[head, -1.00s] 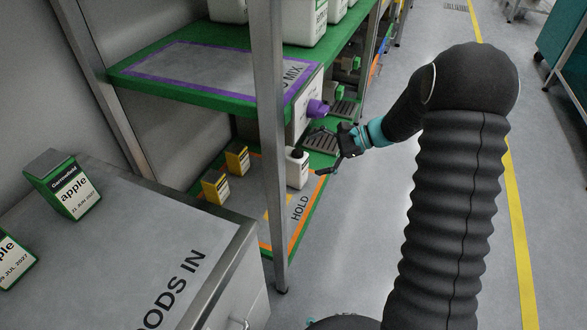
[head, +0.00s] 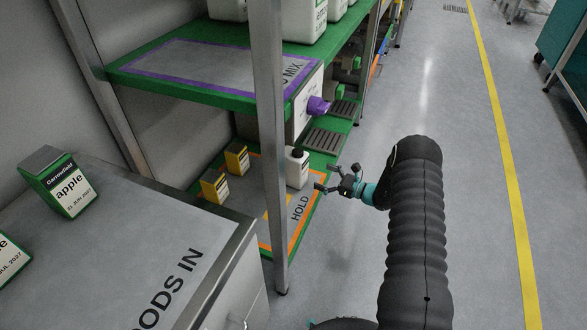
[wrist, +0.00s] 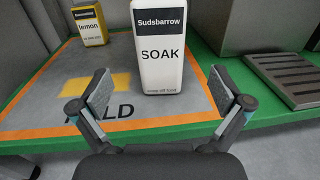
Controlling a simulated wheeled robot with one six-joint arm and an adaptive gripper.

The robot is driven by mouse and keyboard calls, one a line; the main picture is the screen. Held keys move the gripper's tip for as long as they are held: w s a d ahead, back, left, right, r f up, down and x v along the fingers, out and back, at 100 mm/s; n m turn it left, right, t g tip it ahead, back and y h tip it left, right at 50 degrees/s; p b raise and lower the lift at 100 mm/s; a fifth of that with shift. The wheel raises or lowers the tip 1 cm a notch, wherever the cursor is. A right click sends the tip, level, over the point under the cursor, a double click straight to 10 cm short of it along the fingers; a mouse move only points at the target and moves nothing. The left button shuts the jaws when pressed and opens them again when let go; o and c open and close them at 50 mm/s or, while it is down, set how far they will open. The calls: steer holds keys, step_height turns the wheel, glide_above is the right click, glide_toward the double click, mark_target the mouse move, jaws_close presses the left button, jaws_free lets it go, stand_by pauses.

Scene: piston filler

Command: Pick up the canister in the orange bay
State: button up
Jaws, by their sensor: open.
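The canister (head: 297,168) is white with a black cap and stands upright on the lower shelf, inside the orange-outlined bay (head: 304,222) marked HOLD. In the wrist view the canister (wrist: 161,50) shows a "Sudsbarrow SOAK" label and stands ahead of my gripper, its top cut off by the frame. My gripper (head: 329,178) is open and empty, just right of the canister at the shelf's front. In the wrist view my gripper (wrist: 161,92) has its fingers spread to either side of the canister's lower part, nearer to me and apart from it.
Two yellow boxes, one (head: 215,187) nearer and one (head: 237,159) farther, stand at the back of the bay. A metal post (head: 270,120) rises left of the canister. A grated tray (wrist: 276,75) lies to the right. An upper shelf (head: 190,98) overhangs the back.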

mark_target(305, 170)
steer(key=x, duration=0.6)
steer(key=shift+s, duration=0.1)
steer(key=shift+r+x, duration=0.25)
steer(key=shift+x, duration=1.3)
steer(key=shift+r+x, duration=0.2)
steer(key=shift+x, duration=1.35)
steer(key=shift+d, duration=0.1)
steer(key=c, duration=1.9)
steer(key=shift+r, duration=0.1)
